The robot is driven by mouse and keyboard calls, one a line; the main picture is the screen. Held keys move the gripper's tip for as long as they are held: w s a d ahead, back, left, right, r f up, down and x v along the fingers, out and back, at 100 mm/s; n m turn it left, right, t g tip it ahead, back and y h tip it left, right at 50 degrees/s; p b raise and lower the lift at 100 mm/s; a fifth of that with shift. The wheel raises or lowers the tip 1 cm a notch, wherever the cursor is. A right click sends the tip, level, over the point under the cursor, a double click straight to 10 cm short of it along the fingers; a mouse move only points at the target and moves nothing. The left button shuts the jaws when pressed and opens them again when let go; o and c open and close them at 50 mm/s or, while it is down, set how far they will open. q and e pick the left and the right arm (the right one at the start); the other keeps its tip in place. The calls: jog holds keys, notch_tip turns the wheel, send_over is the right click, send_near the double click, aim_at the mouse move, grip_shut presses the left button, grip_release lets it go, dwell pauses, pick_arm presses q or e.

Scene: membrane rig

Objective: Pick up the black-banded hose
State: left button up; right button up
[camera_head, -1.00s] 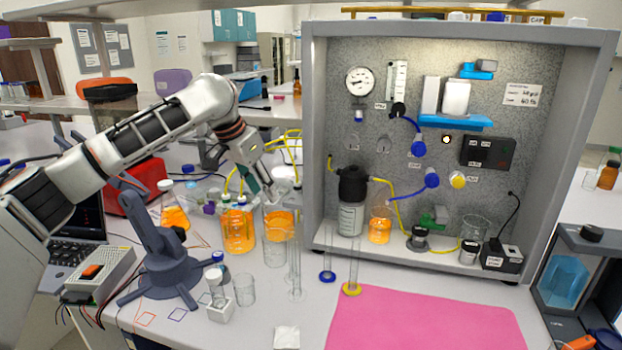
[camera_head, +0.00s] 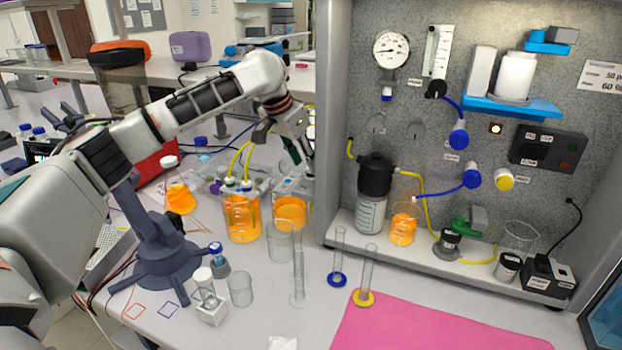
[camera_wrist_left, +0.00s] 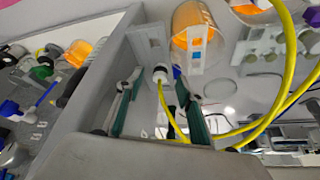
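My left gripper (camera_head: 298,150) is beside the cabinet's left wall, above and behind an orange-filled beaker (camera_head: 290,213). In the left wrist view its green-padded fingers (camera_wrist_left: 160,103) are apart. A yellow hose (camera_wrist_left: 171,118) with a white end fitting (camera_wrist_left: 160,76) shows between them, with no clear contact. A dark part lies close to the right finger; I cannot tell if it is the hose's black band. Two other yellow hoses (camera_head: 238,160) arch into another orange-filled beaker (camera_head: 242,218). In the head view the fingertips are partly hidden. My right gripper is out of view.
The cabinet's grey left wall (camera_head: 331,130) stands close to my left gripper. Glass cylinders (camera_head: 298,270), a blue-grey stand (camera_head: 165,255) and an orange flask (camera_head: 179,195) crowd the bench. A pink mat (camera_head: 430,328) lies clear at the front.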

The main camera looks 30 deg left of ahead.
aim_at(308, 169)
pick_arm(q)
jog(key=x, duration=0.3)
jog(key=shift+w+f, duration=0.2)
jog(key=shift+w, duration=0.05)
jog(key=c, duration=0.9)
jog(key=shift+r, duration=0.2)
